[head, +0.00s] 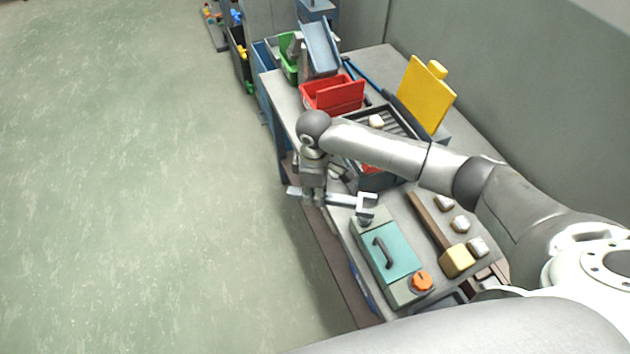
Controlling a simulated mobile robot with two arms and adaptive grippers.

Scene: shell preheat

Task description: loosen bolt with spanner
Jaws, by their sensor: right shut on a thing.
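My right gripper (314,202) is shut on a silver spanner (342,199) at the front edge of the workbench. The spanner lies roughly level, with its open-jaw head (367,204) pointing right. That head is over the far end of a grey-green box (403,293) with a teal door (388,249), a dark handle and an orange knob (422,281). The bolt cannot be made out; the spanner head may hide it, and I cannot tell whether the jaw is around it. My left gripper is not in view.
A mallet with a yellow head (457,261) and several pale blocks (461,224) lie right of the box. Behind my arm are a dark tray (378,182), a red bin (333,96), a green bin (288,66) and a yellow panel (425,96). Open floor lies left.

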